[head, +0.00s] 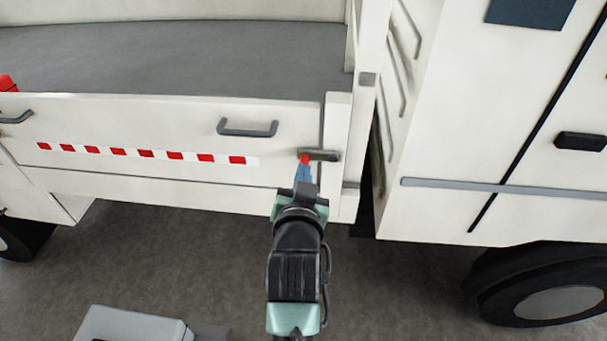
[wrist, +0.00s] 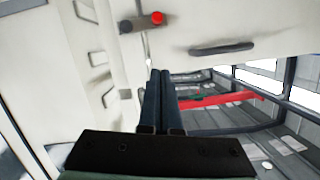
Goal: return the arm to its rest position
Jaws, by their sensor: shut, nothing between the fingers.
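My gripper (head: 303,170) is in front of the truck's white side panel (head: 180,115) in the head view, its blue fingers overlapping the area just below the latch (head: 322,155). The latch has a grey bar lying level and a red knob (head: 304,158). In the wrist view my gripper's two dark fingers (wrist: 163,75) lie side by side, shut and empty. There the latch (wrist: 133,24) and its red knob (wrist: 157,18) are beyond the fingertips, with a visible gap. My arm reaches up from the bottom of the head view.
A grey handle (head: 248,128) and a red-white strip (head: 145,153) are on the panel. The white cab (head: 480,130) stands to the right, with a wheel (head: 545,290) below. A pale box (head: 130,325) is at the lower left. Grey floor (head: 170,250) lies open below the panel.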

